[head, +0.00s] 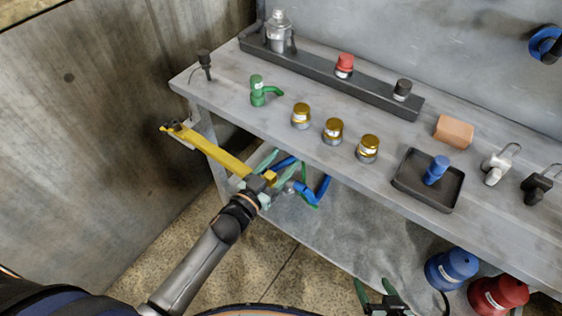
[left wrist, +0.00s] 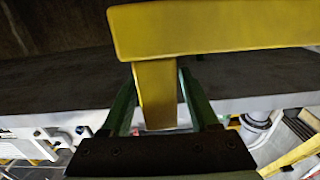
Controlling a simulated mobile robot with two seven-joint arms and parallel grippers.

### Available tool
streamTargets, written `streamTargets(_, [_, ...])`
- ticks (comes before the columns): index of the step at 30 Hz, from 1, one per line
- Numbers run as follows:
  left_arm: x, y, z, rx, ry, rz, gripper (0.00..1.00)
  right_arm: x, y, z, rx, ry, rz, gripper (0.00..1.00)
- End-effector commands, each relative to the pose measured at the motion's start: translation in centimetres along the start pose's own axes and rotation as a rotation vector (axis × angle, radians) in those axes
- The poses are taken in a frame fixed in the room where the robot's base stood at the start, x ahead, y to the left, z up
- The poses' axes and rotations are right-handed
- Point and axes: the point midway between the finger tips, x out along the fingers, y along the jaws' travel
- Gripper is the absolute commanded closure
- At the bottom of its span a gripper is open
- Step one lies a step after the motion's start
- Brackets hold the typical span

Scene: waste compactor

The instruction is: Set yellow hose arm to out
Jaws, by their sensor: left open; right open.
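The yellow hose arm (head: 213,154) sticks out from below the left end of the grey bench, a long bar running from upper left to lower right. My left gripper (head: 272,178) is at its lower right end, by a short yellow stub. In the left wrist view the yellow bar (left wrist: 215,32) crosses the top and its stub (left wrist: 155,95) lies between the green fingers of my left gripper (left wrist: 158,78). These fingers are open, one on each side of the stub; whether they touch it is unclear. My right gripper (head: 382,294) is open and empty at the bottom.
A blue hose arm (head: 318,190) lies just right of my left gripper. The bench top (head: 225,92) holds a green tap (head: 258,92), several gold-capped knobs (head: 333,131) and a black tray (head: 408,191). Blue (head: 452,268) and red (head: 497,293) containers stand below. A wall closes the left.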

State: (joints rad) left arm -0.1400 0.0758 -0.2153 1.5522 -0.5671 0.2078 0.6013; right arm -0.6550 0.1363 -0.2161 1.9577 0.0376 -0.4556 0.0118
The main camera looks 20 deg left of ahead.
Motion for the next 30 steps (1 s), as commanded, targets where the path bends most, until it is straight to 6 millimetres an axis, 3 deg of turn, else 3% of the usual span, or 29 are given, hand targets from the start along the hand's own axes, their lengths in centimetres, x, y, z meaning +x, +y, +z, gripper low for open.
streamTargets(4, [-0.01, 0.01, -0.01, 0.0, 0.0, 0.0, 0.41, 0.0, -0.05, -0.02, 0.0, 0.0, -0.001, 0.27])
streamTargets(20, [-0.04, 0.03, -0.02, 0.0, 0.001, 0.0, 1.0, 0.0, -0.07, 0.0, 0.0, -0.001, -0.001, 0.27])
streamTargets(30, [-0.04, 0.05, -0.01, 0.0, 0.0, 0.001, 1.0, 0.01, -0.06, 0.04, 0.0, -0.001, -0.001, 0.27])
